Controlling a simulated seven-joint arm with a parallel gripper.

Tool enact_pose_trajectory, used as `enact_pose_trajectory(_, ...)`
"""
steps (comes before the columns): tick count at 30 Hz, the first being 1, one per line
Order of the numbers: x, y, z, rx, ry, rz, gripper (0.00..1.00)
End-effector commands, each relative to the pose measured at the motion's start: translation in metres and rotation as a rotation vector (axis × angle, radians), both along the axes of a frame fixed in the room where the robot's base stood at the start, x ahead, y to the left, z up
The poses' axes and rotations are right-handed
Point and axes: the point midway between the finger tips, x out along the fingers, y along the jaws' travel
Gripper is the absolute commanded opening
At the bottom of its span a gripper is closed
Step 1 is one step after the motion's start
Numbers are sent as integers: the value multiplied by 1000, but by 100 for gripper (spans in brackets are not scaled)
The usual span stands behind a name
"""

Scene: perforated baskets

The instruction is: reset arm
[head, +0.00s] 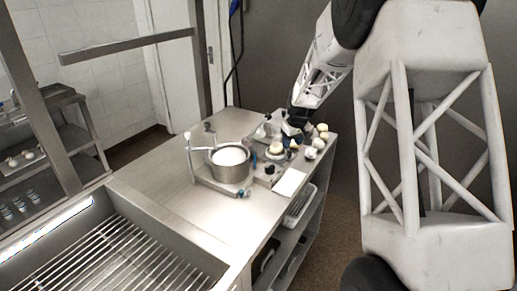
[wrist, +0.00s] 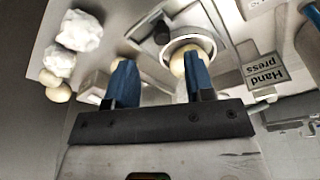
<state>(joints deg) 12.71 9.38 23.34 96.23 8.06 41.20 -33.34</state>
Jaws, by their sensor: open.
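My gripper (wrist: 160,78) has two blue fingers, spread apart with nothing held between them. In the head view my gripper (head: 289,141) is over the far right part of the steel table, low among small pale items. In the wrist view a pale round ball (wrist: 205,43) sits in a round metal-rimmed holder (wrist: 186,38), partly hidden behind the right finger. I cannot tell whether the fingers touch either one.
White lumps (wrist: 80,31) and smaller pale balls lie along the table edge, also in the head view (head: 311,153). A sign reads "Hand press" (wrist: 265,75). A metal pot (head: 229,164) with white contents stands on the steel table (head: 150,190); the table's left part is clear.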

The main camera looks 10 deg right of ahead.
Motion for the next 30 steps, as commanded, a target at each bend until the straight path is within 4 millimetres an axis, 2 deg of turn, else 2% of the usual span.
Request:
enact_pose_trajectory(14,0,0,5,0,0,0,49)
enact_pose_trajectory(20,-9,6,15,-1,-2,-4,49)
enact_pose_trajectory(26,-37,23,42,-1,-4,-20,49)
enact_pose_trajectory(30,-67,39,68,-1,-6,-38,49)
